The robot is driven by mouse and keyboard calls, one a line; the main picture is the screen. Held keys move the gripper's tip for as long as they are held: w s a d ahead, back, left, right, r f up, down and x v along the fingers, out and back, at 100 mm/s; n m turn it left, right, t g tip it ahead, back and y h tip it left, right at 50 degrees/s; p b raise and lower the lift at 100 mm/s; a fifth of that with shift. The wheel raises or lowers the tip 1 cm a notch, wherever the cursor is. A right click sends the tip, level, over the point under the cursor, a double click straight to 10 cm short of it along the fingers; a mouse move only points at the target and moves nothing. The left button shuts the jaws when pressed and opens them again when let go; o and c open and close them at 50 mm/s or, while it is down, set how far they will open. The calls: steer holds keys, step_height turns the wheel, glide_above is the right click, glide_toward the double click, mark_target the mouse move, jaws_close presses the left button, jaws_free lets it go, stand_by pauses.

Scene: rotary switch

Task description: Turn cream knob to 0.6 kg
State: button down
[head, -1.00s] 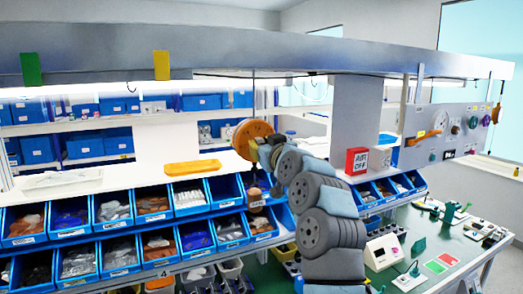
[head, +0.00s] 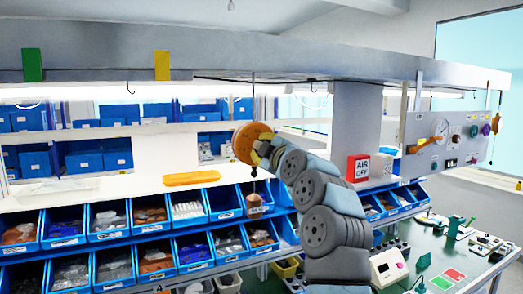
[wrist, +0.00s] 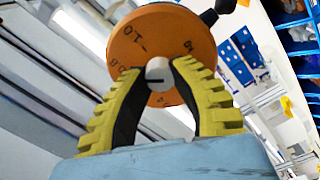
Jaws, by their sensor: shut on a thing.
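The cream knob (wrist: 160,73) sits at the middle of a round orange dial (wrist: 195,50) in the wrist view. The knob has a dark line across it, roughly level in the picture. The knob is hidden there.
A brown labelled thing (head: 255,203) hangs below the dial. Blue bins (head: 187,207) line the shelf behind, with an orange tray (head: 192,178) above. A red-and-white AIR OFF sign (head: 358,167) and a grey panel (head: 440,143) are at right. The beam (head: 300,66) runs overhead.

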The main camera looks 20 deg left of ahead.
steer(key=shift+f+n, duration=0.15)
steer(key=shift+n, duration=3.95)
steer(key=c, duration=0.8)
jaws_free()
steer(key=shift+s+d+y, duration=0.1)
steer(key=shift+d+y, duration=0.05)
steer(key=shift+y, duration=0.15)
steer(key=v, duration=1.1)
steer(key=shift+s+d, duration=0.2)
steer(key=shift+d, duration=0.05)
